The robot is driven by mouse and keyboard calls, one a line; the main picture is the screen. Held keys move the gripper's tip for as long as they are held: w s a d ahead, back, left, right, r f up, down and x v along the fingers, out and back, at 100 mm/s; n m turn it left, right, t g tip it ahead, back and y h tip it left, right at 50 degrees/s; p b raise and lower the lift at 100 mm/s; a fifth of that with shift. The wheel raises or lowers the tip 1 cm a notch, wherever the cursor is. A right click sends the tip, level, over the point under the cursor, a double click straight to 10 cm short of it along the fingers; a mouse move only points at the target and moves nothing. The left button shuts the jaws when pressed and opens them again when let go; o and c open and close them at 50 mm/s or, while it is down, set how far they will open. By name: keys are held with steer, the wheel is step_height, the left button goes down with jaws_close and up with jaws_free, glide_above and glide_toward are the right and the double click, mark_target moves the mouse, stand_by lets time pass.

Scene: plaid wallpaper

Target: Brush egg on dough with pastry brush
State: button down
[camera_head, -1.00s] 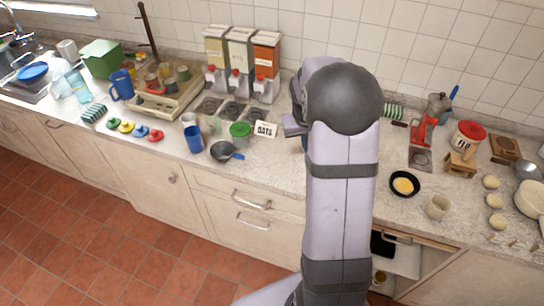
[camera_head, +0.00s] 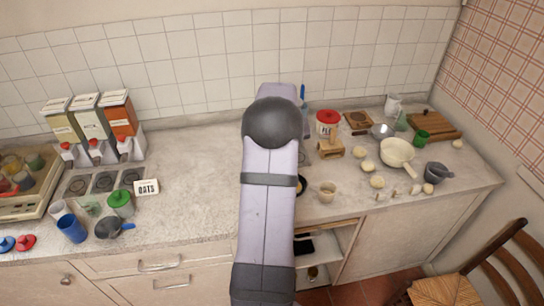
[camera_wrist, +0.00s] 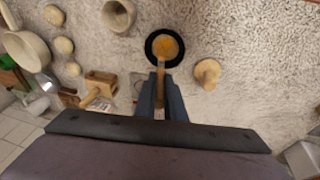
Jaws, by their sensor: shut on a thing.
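In the wrist view my gripper (camera_wrist: 161,82) is shut on a slim tan handle, which I take for the pastry brush (camera_wrist: 161,75). Its far end reaches the yellow egg (camera_wrist: 166,46) in a small round black dish (camera_wrist: 149,47); whether the bristles touch the egg I cannot tell. Pale dough balls (camera_wrist: 64,45) lie in a row left of the dish, clear of the brush. In the head view the dough balls (camera_head: 376,182) lie on the counter right of my arm.
A cream pan (camera_head: 397,153) stands just right of the dough, and a beige cup (camera_head: 327,192) stands left of it. A wooden block (camera_head: 331,148) is behind the cup. A round tan piece (camera_wrist: 207,72) lies right of the dish in the wrist view.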

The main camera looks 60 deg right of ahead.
steer(key=shift+s+d, duration=0.15)
steer(key=shift+s, duration=0.05)
steer(key=shift+f, duration=0.15)
steer(key=shift+f+b, duration=2.25)
steer(key=shift+f, duration=0.55)
steer(key=shift+f+b, duration=0.4)
steer(key=shift+f, duration=0.25)
steer(key=shift+w, duration=0.1)
steer(key=shift+w+a+r, duration=0.1)
steer(key=shift+w+a, duration=0.35)
steer(key=shift+a, duration=0.05)
steer(key=shift+s+d, duration=0.1)
steer(key=shift+s+d+p, duration=0.35)
steer(key=shift+s+d, duration=0.5)
steer(key=shift+s, duration=0.1)
